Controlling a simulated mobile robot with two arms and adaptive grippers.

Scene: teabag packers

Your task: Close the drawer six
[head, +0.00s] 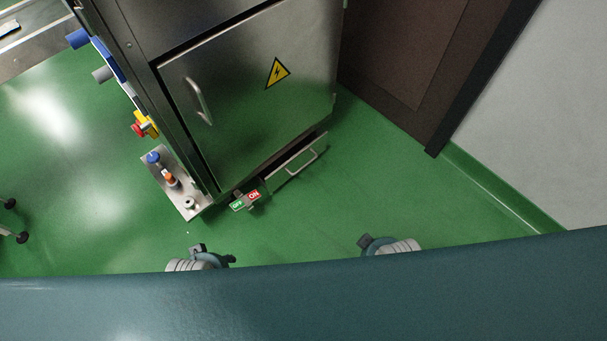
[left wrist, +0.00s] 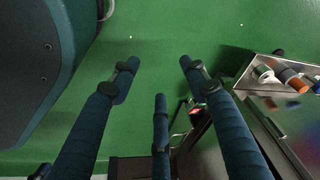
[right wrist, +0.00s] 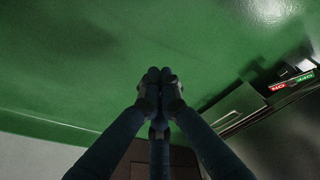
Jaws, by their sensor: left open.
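The low drawer (head: 291,164) at the foot of the metal cabinet stands out from the cabinet front, with a bar handle on its face. It also shows in the right wrist view (right wrist: 236,109), right of my fingers and apart from them. I cannot read a number on it. My right gripper (right wrist: 154,76) has its fingers together with nothing visible between them, over the green floor. My left gripper (left wrist: 159,72) has its fingers spread and empty, with the cabinet to its right. In the head view only short parts of my arms show; the fingers are hidden.
The metal cabinet (head: 240,100) has a closed door with a yellow warning sign. A green and red OFF/ON switch (head: 245,200) sits beside the drawer. A plate with knobs (head: 172,182) juts out at the left. A brown door (head: 410,50) stands right. Green floor before the drawer is clear.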

